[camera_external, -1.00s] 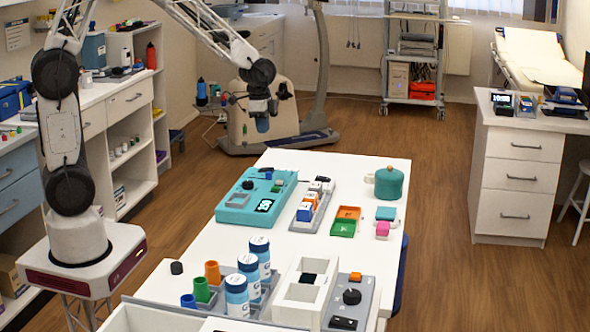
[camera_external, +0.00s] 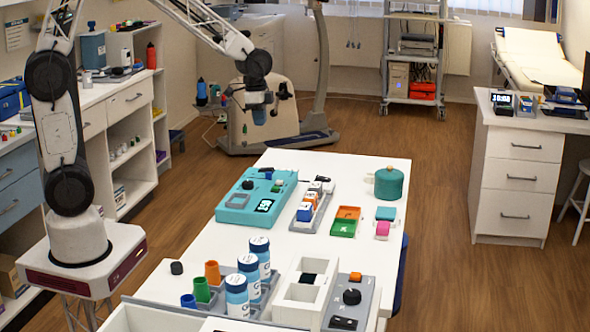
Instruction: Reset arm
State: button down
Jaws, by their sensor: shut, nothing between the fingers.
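My gripper (camera_external: 260,116) hangs in the air beyond the far left end of the white table, pointing down in front of a beige machine. It is small in the view; the fingers look together and I see nothing held. My arm rises from its base at the left and reaches across the top of the picture. No object touches the gripper.
The white table (camera_external: 228,262) bears a teal device (camera_external: 238,213), a block tray (camera_external: 312,207), a green round container (camera_external: 389,182), several white-and-blue bottles (camera_external: 249,266), and a grey control box (camera_external: 352,300). A beige machine (camera_external: 240,128) stands behind the gripper.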

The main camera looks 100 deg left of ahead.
jog(key=s+d+r, duration=0.2)
jog(key=d+r, duration=0.2)
jog(key=d, duration=0.7)
jog(key=s+d+r, duration=0.3)
jog(key=d+r, duration=0.2)
jog(key=d, duration=0.7)
jog(key=s+d+r+t, duration=0.1)
jog(key=s+d, duration=1.3)
jog(key=d, duration=0.1)
jog(key=shift+d+r+t, duration=0.15)
jog(key=shift+t, duration=0.15)
dwell(1.1)
